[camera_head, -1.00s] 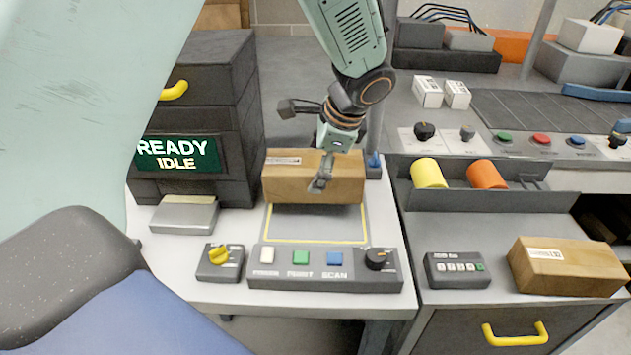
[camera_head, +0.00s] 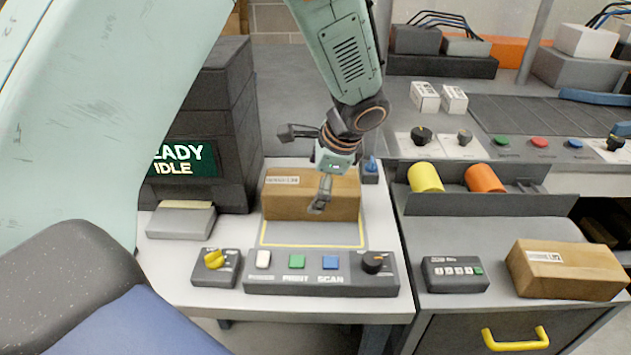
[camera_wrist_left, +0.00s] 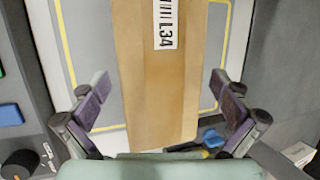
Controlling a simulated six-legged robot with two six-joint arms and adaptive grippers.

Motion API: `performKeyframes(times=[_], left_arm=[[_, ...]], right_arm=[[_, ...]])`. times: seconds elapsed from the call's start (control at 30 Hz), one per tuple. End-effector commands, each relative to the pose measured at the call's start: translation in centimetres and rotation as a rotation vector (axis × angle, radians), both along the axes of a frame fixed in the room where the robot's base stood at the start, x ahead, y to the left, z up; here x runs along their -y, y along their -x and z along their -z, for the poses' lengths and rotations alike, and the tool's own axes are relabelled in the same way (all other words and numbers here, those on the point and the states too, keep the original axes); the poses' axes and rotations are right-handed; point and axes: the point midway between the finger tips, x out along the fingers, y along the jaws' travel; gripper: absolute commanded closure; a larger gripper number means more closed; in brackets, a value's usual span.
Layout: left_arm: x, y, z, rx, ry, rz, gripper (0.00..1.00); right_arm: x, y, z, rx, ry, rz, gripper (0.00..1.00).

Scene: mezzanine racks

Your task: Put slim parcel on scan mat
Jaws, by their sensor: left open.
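The slim parcel (camera_head: 290,203), a brown box with a white label, lies on the scan mat (camera_head: 310,234), a grey pad with a yellow outline. It also shows in the left wrist view (camera_wrist_left: 158,85), label reading L34, with one end reaching past the outline at the bottom of that picture. My left gripper (camera_head: 322,197) is low over the parcel. In the wrist view its fingers (camera_wrist_left: 163,100) are open, one on each side of the parcel with gaps between. The far finger is hidden by the parcel in the head view. My right gripper is not in view.
A button panel (camera_head: 320,272) and a yellow-knob box (camera_head: 216,266) stand in front of the mat. A dark cabinet with a screen (camera_head: 184,159) stands left. Another brown box (camera_head: 566,268) and a keypad (camera_head: 455,273) are on the right bench.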

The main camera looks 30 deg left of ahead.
Motion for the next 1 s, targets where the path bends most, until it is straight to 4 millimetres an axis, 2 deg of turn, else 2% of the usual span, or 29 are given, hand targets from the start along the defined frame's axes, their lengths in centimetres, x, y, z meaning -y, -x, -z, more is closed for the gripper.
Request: performKeyframes(times=[0.17,0.5,0.7,1.0], left_arm=[[0.4,0.0,-1.1,0.003,-0.002,0.000,0.00],[3.1,0.6,-7.4,0.003,-0.003,0.001,0.00],[4.3,0.8,-10.0,0.003,-0.003,0.001,0.00],[4.8,1.0,-11.0,-0.001,-0.001,0.000,0.00]], right_arm=[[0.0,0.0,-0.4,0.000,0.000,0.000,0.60],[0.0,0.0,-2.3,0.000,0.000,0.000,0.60],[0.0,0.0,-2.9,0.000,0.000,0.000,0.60],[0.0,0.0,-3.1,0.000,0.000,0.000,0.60]])
